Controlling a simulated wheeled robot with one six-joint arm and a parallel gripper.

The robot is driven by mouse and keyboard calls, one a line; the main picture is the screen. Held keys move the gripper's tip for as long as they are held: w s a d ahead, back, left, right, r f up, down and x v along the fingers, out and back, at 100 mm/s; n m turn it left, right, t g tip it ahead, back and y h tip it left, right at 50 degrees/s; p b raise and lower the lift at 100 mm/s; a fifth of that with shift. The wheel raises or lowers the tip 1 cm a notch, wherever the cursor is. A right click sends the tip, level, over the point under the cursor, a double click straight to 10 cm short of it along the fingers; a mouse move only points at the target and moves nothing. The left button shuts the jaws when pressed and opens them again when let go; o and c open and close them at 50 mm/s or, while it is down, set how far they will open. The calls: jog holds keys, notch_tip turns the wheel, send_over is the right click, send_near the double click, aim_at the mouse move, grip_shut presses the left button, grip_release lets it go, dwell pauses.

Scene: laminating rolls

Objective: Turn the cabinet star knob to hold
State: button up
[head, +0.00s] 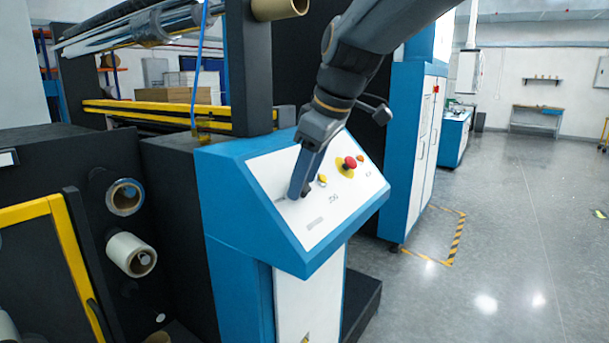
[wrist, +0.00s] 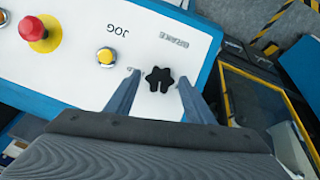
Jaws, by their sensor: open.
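The black star knob (wrist: 159,79) stands on the white sloped face of the blue console (wrist: 135,30). In the wrist view it lies between the two finger tips of my gripper (wrist: 160,78), one finger on each side with a visible gap. My gripper is open and holds nothing. In the head view my gripper (head: 298,192) reaches down to the left part of the panel (head: 325,215), and it hides the knob. A small label sits beyond the knob in the wrist view; I cannot read it, nor tell the knob's setting.
A yellow button (wrist: 106,57) by the JOG label and a red emergency stop (wrist: 38,31) on a yellow base share the panel. Rolls (head: 131,253) stick out of the black machine at left. A blue and white cabinet (head: 416,150) stands behind.

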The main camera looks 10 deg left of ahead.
jog(key=shift+a+f, duration=0.1)
jog(key=shift+f, duration=0.1)
jog(key=c, duration=1.1)
